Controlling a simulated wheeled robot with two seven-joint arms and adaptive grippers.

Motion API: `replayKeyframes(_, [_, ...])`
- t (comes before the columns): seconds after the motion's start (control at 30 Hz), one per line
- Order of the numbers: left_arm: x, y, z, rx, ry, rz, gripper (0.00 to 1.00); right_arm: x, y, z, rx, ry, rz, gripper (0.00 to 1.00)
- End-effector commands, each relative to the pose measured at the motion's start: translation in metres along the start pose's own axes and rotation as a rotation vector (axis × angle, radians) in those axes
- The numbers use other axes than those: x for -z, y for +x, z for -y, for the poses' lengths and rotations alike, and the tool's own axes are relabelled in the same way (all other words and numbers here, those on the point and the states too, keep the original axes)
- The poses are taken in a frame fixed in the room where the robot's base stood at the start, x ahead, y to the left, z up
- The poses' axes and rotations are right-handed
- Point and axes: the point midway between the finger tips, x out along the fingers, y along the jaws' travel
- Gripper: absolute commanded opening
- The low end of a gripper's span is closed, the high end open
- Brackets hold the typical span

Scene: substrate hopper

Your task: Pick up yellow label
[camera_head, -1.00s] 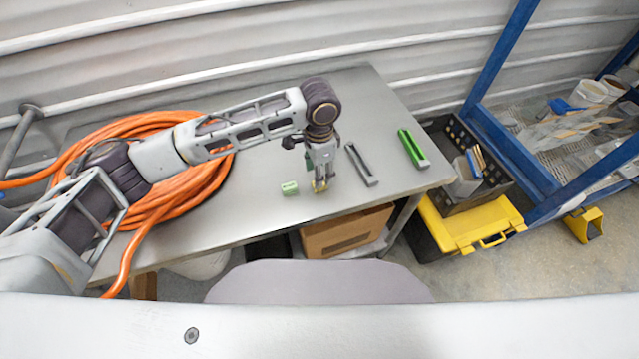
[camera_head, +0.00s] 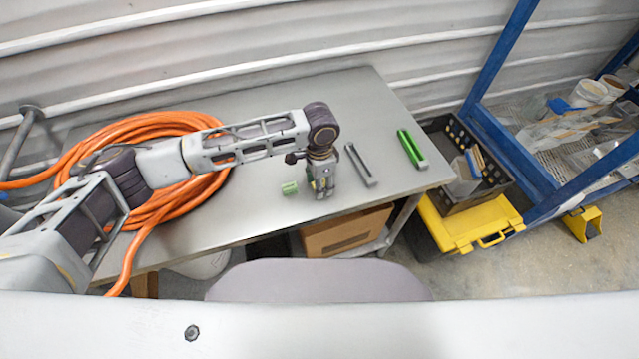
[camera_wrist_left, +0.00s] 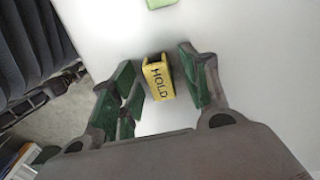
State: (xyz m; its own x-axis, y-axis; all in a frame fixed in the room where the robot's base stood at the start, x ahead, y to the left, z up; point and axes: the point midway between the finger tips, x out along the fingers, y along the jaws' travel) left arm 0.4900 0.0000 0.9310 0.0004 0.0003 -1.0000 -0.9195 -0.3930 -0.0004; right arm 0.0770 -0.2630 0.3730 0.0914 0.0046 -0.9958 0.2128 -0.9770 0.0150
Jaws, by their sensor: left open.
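The yellow label (camera_wrist_left: 158,78) with the word HOLD on it stands on the grey table (camera_head: 260,210) in the left wrist view. It lies between the spread fingers of my left gripper (camera_wrist_left: 160,92), with a gap visible on both sides. In the head view my left gripper (camera_head: 322,192) points down over the table and hides most of the label; a bit of yellow (camera_head: 311,184) shows at its left side. My right gripper is not in view.
A small green label (camera_head: 289,188) is just left of the gripper. A grey holder (camera_head: 361,164) and a green holder (camera_head: 412,149) lie to the right. An orange hose coil (camera_head: 150,215) covers the table's left. A yellow toolbox (camera_head: 465,225) is beyond the right edge.

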Motion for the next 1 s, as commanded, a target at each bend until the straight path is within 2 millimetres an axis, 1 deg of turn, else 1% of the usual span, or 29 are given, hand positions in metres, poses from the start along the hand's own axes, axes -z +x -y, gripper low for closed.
replayKeyframes(0.37, [0.0001, -0.0001, -0.0001, 0.000, 0.001, 0.000, 0.46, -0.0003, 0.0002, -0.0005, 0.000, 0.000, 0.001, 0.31])
replayKeyframes(0.47, [0.0001, -0.0001, -0.0001, 0.000, 0.001, 0.000, 0.36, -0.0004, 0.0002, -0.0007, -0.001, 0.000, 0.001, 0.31])
replayKeyframes(0.6, [0.0001, -0.0001, -0.0001, 0.000, 0.001, 0.000, 0.18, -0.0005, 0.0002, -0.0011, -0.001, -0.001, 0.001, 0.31])
replayKeyframes(0.67, [0.0001, -0.0002, -0.0001, 0.000, 0.001, 0.000, 0.11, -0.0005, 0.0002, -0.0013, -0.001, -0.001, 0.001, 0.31])
replayKeyframes(1.0, [0.0002, -0.0006, 0.0000, 0.000, 0.001, 0.000, 0.11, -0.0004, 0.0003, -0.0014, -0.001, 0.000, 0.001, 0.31])
